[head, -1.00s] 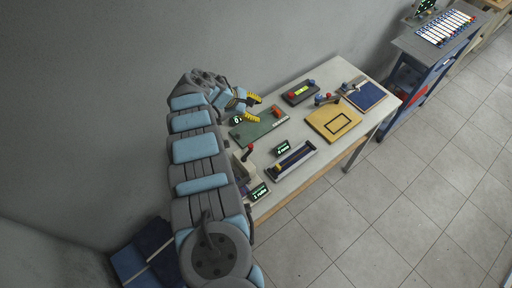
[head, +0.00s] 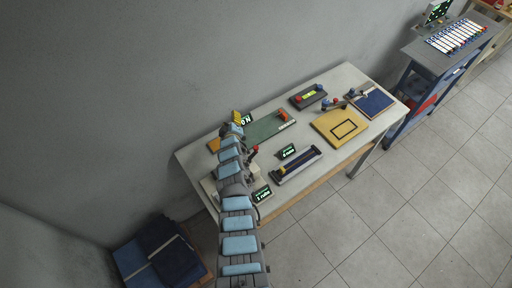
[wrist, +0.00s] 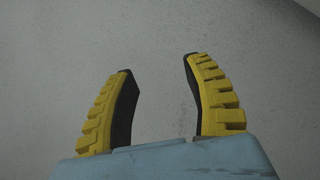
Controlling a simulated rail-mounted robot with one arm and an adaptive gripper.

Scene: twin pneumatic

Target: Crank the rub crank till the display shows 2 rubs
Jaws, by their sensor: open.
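A crank with a red knob (head: 254,150) stands at the near left part of the table, partly hidden by my arm. A small dark display (head: 262,193) with green text sits just in front of it; the text looks like 1 rubs, but it is tiny. My gripper (wrist: 157,68) is open and empty, its two yellow fingers spread before a plain grey wall. In the head view one yellow finger (head: 237,117) shows past the end of my arm, at the table's back edge and apart from the crank.
The table (head: 344,78) also holds a green board (head: 268,126), a dark blue rail device (head: 298,165), a second display (head: 287,151), a yellow board (head: 341,127) and a red-and-blue-knobbed box (head: 308,96). The wall is close behind. Tiled floor (head: 400,220) lies open at right.

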